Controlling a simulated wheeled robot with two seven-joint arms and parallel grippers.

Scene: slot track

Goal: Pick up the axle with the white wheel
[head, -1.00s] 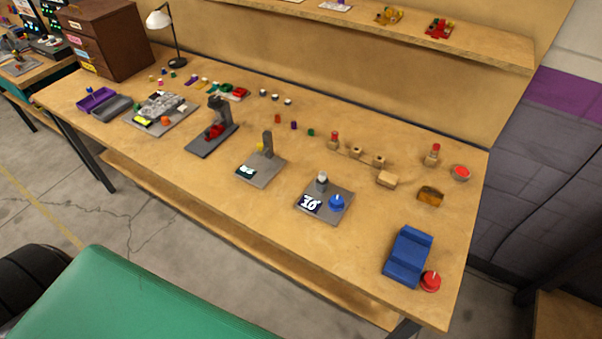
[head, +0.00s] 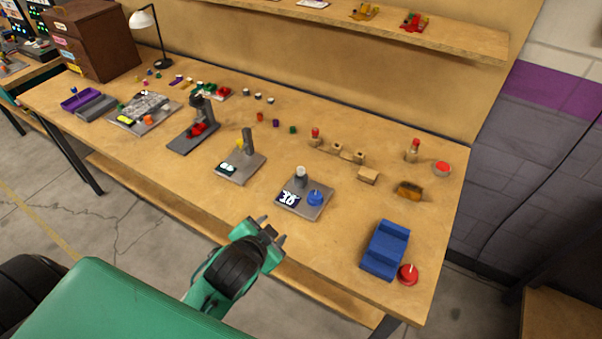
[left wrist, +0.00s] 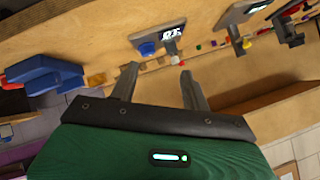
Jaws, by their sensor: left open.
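Several small dark pieces with whitish tops (head: 258,97) stand in a short row at the back middle of the workbench (head: 330,232) in the head view. They may be the wheel axles, but they are too small to tell which carries the white wheel. My left gripper (head: 273,230) is open and empty near the bench's front edge, well short of that row. In the left wrist view its two fingers (left wrist: 159,72) are spread with nothing between them. My right gripper is not in view.
A grey stand with a digit display and blue knob (head: 315,198) is the nearest object beyond my left gripper. A blue block (head: 386,249) and red button (head: 408,274) are at the right. Grey fixtures (head: 241,166) stand left.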

